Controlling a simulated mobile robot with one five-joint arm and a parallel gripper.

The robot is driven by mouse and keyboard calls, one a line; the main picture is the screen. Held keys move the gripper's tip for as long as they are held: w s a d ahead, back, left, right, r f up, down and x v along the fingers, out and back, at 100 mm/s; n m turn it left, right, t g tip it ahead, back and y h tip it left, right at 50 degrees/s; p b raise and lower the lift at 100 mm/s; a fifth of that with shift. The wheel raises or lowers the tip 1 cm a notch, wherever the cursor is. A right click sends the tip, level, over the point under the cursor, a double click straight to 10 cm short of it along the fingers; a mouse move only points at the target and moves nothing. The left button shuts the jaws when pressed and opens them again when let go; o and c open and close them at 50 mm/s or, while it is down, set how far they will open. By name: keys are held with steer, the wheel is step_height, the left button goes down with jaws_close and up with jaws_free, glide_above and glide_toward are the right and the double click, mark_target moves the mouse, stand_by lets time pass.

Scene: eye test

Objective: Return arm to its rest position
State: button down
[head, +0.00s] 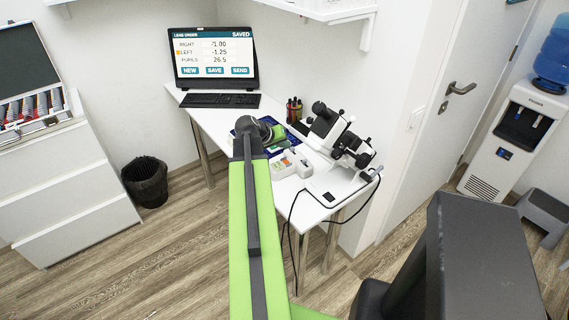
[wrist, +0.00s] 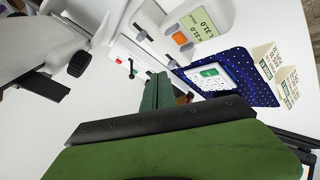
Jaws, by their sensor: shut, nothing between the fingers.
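My arm, green with a dark strip, reaches forward from the bottom middle of the head view to over the white table (head: 224,118). My gripper (head: 272,134) is at its far end, above the table near a dark blue mat, its fingers mostly hidden there by the arm. In the wrist view my gripper (wrist: 160,92) shows as a green and dark shape pointing to the table top. It is shut with nothing held.
A black-and-white optical instrument (head: 335,135) and small white devices (head: 288,163) stand close to the arm. A black cable hangs off the table edge.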

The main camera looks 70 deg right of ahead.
stand_by(0.4)
